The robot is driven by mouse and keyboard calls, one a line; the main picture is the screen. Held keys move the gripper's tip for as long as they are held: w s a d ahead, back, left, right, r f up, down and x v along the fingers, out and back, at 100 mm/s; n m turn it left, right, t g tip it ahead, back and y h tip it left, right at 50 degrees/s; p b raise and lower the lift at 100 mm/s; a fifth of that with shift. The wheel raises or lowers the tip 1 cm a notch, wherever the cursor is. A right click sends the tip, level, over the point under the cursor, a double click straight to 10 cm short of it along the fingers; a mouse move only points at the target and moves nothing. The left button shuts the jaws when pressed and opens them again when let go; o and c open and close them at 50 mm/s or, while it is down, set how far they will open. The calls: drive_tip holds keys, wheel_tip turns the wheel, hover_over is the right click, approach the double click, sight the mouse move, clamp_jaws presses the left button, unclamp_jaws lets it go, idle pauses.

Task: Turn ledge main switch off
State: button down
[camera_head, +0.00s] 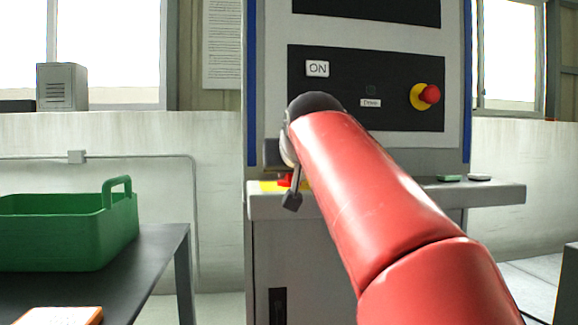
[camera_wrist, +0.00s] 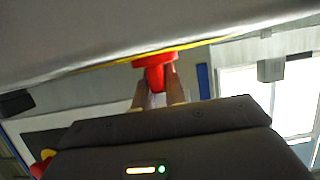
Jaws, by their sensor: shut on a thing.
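The ledge main switch is a red handle (camera_head: 285,180) on a yellow plate (camera_head: 268,186), at the left end of the machine's grey ledge (camera_head: 490,193). My arm covers much of it in the head view. In the wrist view, my gripper (camera_wrist: 158,94) has its two fingers on either side of the red handle (camera_wrist: 154,74) and is shut on it. The yellow plate shows there only as a thin strip along the ledge. The angle of the handle is hard to read.
The panel above has an ON label (camera_head: 317,68) and a red mushroom button (camera_head: 430,94) on a yellow collar. Green and grey small items (camera_head: 449,178) lie on the ledge at right. A green crate (camera_head: 65,235) stands on a dark table (camera_head: 150,250) at left.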

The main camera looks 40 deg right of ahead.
idle(0.3)
drive_tip(key=c, duration=1.5)
unclamp_jaws()
drive_tip(key=shift+o, duration=0.2)
drive_tip(key=v, duration=0.7)
drive_tip(key=shift+s+a+r, duration=0.1)
drive_tip(key=shift+s+a, duration=0.1)
drive_tip(key=shift+s, duration=0.15)
